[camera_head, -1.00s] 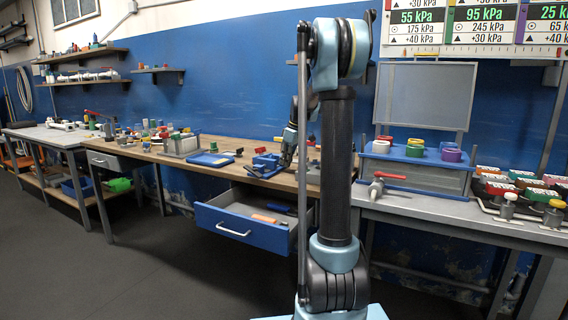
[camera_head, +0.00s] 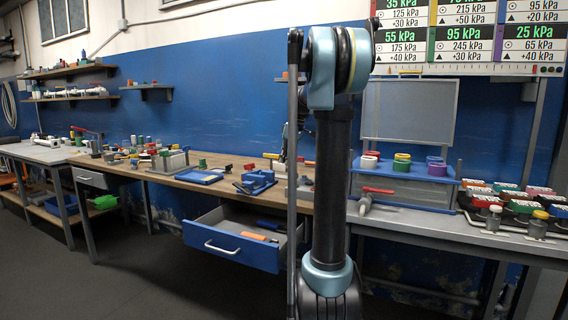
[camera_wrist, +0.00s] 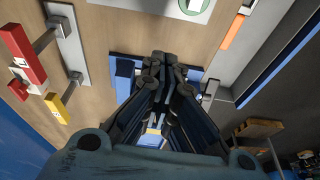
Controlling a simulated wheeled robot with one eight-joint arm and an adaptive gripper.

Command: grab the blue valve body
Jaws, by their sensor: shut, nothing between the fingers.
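A blue fixture-like piece (camera_head: 257,181) stands on the wooden bench above the open drawer; I cannot tell for sure whether it is the blue valve body. In the wrist view, a blue piece with an upright block and flat plate (camera_wrist: 124,78) lies beyond my gripper (camera_wrist: 163,62). The fingers are shut with nothing between them and hide much of that piece. Whether they touch it cannot be told. In the head view my arm's column hides the gripper.
An open blue drawer (camera_head: 222,245) juts out below the bench (camera_head: 160,172). A blue tray (camera_head: 200,177) lies left of the blue piece. Red and yellow handles (camera_wrist: 22,55) show at left in the wrist view. A red-handled valve (camera_head: 370,198) stands on the grey table at right.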

